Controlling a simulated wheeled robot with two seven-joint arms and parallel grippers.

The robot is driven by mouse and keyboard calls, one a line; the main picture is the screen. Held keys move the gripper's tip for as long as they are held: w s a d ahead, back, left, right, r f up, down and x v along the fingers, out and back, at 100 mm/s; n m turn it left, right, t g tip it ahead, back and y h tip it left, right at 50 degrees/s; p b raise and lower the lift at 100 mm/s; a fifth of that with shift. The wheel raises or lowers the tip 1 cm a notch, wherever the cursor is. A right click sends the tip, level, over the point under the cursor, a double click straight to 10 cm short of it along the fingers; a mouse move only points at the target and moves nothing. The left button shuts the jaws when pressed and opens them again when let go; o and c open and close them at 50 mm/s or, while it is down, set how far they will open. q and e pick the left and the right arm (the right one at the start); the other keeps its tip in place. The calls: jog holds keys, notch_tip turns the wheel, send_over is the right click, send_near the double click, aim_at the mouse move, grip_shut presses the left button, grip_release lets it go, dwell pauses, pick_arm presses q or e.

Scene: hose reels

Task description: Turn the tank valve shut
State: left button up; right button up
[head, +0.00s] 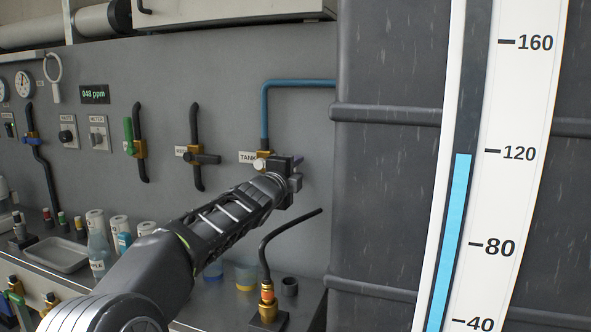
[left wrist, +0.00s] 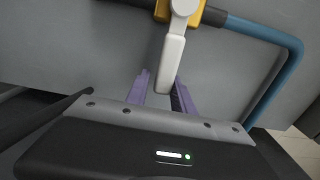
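The tank valve (head: 263,154) is a brass body on the grey panel, below a blue pipe and beside a label reading "TANK". In the left wrist view its yellow body (left wrist: 191,12) is at the top, and its pale grey lever (left wrist: 171,60) points down toward my gripper. My left gripper (head: 297,162) is at the valve, partly hidden by its own wrist. In the left wrist view its purple fingers (left wrist: 162,92) stand apart, with the lever's end between or just above them. I cannot tell whether they touch it. My right gripper is not in view.
A dark ribbed tank (head: 385,60) stands at right, with a gauge (head: 455,230) filled to about 120. A black hose (head: 268,245) rises from the bench below the valve. Other valves (head: 139,149), bottles (head: 98,245) and a tray (head: 57,254) are to the left.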

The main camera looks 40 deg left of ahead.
pick_arm(q)
jog(key=shift+o, duration=1.4)
jog(key=b+v, duration=0.2)
jog(key=v, duration=0.5)
jog(key=shift+s+d+b, duration=0.15)
jog(key=shift+s+b, duration=0.15)
jog(key=shift+s, duration=0.1)
